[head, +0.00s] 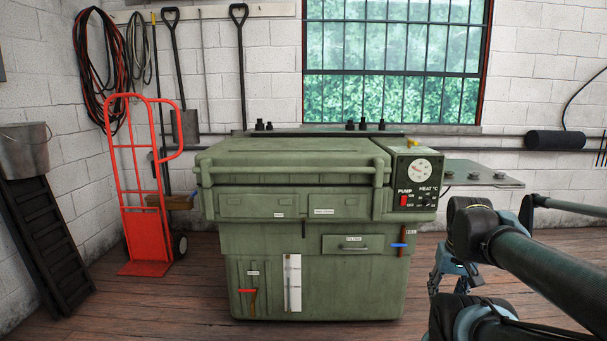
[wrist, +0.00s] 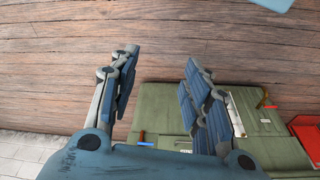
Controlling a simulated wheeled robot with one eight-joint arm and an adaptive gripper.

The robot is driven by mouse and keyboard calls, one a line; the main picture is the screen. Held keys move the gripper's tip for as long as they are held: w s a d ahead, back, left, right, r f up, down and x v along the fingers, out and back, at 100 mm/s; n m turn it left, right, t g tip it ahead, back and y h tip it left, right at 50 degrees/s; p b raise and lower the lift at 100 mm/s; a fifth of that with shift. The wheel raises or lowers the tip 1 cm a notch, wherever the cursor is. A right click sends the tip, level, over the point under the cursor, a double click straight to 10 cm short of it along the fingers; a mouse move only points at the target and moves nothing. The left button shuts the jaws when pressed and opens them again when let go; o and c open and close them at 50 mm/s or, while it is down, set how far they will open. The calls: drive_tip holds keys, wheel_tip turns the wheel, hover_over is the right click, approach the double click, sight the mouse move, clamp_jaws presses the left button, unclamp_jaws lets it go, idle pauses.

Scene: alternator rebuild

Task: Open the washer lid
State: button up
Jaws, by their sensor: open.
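The washer (head: 325,270) is a large green cabinet with a flat green lid (head: 285,155). The lid is down, and a green bar handle (head: 290,173) runs along its front edge. In the head view my gripper (head: 452,278) hangs low to the right of the washer, apart from it, partly hidden behind my arm. In the wrist view my gripper (wrist: 160,88) has its two blue fingers spread with nothing between them. The washer's green body (wrist: 270,150) shows beyond the right finger; the lid handle cannot be made out there.
A control box (head: 412,185) with a dial and red switch sits at the washer's right top. A blue-handled valve (head: 399,245) is on its right front. A grey side shelf (head: 475,173) juts out at right. A red hand truck (head: 140,190) stands left. Wooden floor (head: 330,330) shows in front.

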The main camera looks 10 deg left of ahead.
drive_tip(key=w+a+r+m+t, duration=0.2)
drive_tip(key=w+a+r, duration=0.1)
drive_tip(key=w, duration=0.4)
drive_tip(key=w+a+r+m+t, duration=0.2)
drive_tip(key=w+r, duration=0.1)
drive_tip(key=w, duration=0.4)
drive_tip(key=m+t+y, duration=0.7)
drive_tip(key=m+y, duration=0.1)
drive_tip(key=y, duration=0.1)
approach(306, 171)
drive_tip(key=x, duration=1.2)
drive_tip(key=shift+a, duration=0.15)
drive_tip(key=shift+g, duration=0.3)
clamp_jaws()
